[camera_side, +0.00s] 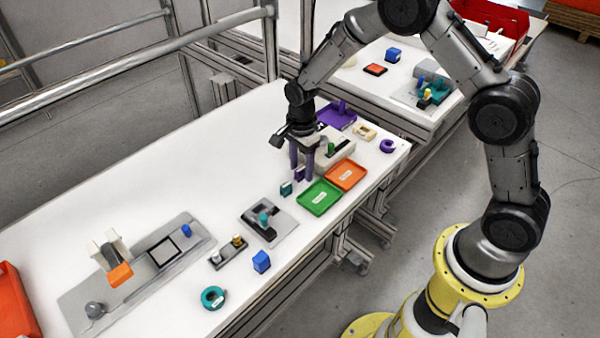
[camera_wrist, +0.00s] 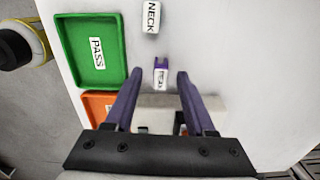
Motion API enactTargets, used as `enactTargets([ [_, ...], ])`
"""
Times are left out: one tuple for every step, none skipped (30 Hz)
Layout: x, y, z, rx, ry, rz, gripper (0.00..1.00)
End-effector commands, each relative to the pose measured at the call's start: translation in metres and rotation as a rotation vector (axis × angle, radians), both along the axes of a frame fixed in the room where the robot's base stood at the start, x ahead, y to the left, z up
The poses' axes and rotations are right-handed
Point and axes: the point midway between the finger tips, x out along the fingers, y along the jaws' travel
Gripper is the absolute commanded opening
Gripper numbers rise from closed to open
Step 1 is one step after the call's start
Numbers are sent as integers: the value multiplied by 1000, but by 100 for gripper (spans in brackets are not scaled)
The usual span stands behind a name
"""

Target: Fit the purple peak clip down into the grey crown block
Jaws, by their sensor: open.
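The purple peak clip (camera_side: 299,174) stands on the white table, with a white PEAK label that shows in the wrist view (camera_wrist: 160,72). My gripper (camera_side: 302,170) points down over it, open, with one dark purple finger on each side in the wrist view (camera_wrist: 157,77). I see gaps between the clip and both fingers. A light grey block (camera_side: 342,153), which looks like the crown block, lies just behind the fingers with a green piece on top. My gripper hides part of it, and only a pale part shows in the wrist view (camera_wrist: 208,104).
A green PASS tray (camera_side: 321,197) and an orange tray (camera_side: 346,174) lie close in front. A purple tray (camera_side: 337,115) lies behind the block. A grey fixture (camera_side: 283,229) stands further left.

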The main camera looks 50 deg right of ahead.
Motion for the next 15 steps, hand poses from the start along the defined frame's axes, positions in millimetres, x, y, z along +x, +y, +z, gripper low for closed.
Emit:
enactTargets([
  [0, 0, -2, 0, 0, 0, 55],
  [0, 0, -3, 0, 0, 0, 55],
  [0, 0, -4, 0, -1, 0, 55],
  [0, 0, -4, 0, -1, 0, 55],
  [0, 0, -3, 0, -1, 0, 55],
  [0, 0, -3, 0, -1, 0, 55],
  [0, 0, -3, 0, -1, 0, 55],
  [0, 0, -3, 0, -1, 0, 55],
  [0, 0, -3, 0, -1, 0, 48],
  [0, 0, -3, 0, -1, 0, 42],
  [0, 0, -3, 0, -1, 0, 37],
  [0, 0, -3, 0, -1, 0, 30],
  [0, 0, -3, 0, -1, 0, 24],
  [0, 0, -3, 0, -1, 0, 19],
  [0, 0, -3, 0, -1, 0, 12],
])
